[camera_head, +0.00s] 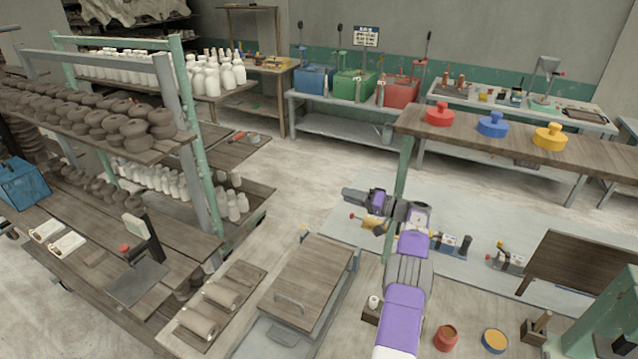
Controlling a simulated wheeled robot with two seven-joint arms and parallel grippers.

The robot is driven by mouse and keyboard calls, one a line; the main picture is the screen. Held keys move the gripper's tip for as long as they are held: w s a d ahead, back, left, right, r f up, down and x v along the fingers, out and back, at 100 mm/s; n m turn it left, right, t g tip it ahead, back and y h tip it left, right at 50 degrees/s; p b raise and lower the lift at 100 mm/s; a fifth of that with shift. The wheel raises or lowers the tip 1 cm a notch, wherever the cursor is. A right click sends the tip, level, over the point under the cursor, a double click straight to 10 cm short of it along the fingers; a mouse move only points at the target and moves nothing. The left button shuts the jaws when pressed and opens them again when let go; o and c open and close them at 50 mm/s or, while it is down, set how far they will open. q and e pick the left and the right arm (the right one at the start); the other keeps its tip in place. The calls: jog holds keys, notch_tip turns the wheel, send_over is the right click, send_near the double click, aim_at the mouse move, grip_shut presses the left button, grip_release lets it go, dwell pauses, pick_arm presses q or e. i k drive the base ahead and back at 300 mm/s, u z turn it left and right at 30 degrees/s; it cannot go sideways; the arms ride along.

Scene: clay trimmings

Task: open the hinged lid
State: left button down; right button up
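What is under the lid is hidden. My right gripper (349,195) is beyond the lid's far end, up and to the right of it in the picture, pointing left and apart from the handle. No object shows in it, but the gap between its fingers is too small to make out. My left gripper is out of view.
A wooden tray (240,283) with clay rolls lies left of the box. A shelf rack (190,110) of clay pieces stands at left. Right of my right arm are a clay pot (446,338), a yellow-topped pot (494,341) and a dark board (585,268). Open floor lies behind.

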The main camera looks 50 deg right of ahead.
aim_at(300, 292)
jog(key=k, duration=1)
